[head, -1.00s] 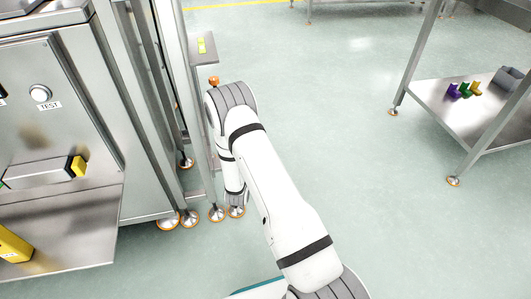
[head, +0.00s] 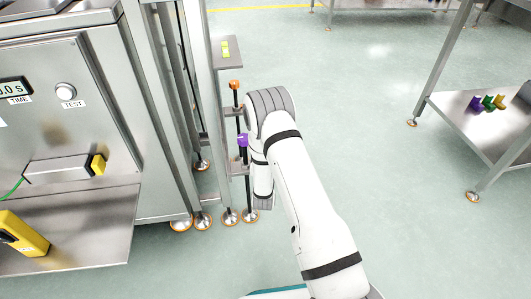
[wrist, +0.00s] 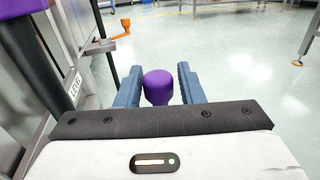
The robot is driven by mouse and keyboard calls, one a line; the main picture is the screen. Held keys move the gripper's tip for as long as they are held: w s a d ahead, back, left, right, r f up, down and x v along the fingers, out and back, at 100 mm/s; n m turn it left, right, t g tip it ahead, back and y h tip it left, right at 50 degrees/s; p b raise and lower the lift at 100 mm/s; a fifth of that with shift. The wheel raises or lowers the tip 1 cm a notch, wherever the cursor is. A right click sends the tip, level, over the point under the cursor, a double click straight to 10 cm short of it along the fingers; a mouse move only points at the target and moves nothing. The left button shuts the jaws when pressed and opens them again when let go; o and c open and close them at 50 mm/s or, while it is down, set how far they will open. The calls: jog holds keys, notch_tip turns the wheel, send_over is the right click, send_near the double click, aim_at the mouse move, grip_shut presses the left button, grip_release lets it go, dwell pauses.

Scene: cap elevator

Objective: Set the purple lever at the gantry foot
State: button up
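In the head view a purple knob (head: 242,140) stands on a dark rod at the gantry foot, just left of my wrist. In the wrist view a rounded purple knob (wrist: 157,84) sits between the two blue fingers of my gripper (wrist: 160,88). The fingers are apart, with a visible gap at the right of the knob. Another purple piece (wrist: 74,5) shows at the top left, cut off by the frame. I cannot tell which of the two is the knob in the head view. My fingers are hidden behind my arm there.
An orange knob (head: 234,85) stands on a rod behind the purple one; the wrist view shows an orange handle (wrist: 121,28). The gantry post (head: 204,100) and a steel cabinet (head: 70,120) are close on the left. A shelf (head: 455,105) stands right, with open floor between.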

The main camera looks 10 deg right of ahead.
jog(key=shift+o, duration=1.2)
jog(key=shift+a, duration=0.1)
jog(key=p+v, duration=0.2)
jog(key=v, duration=0.5)
jog(key=shift+s, duration=0.45)
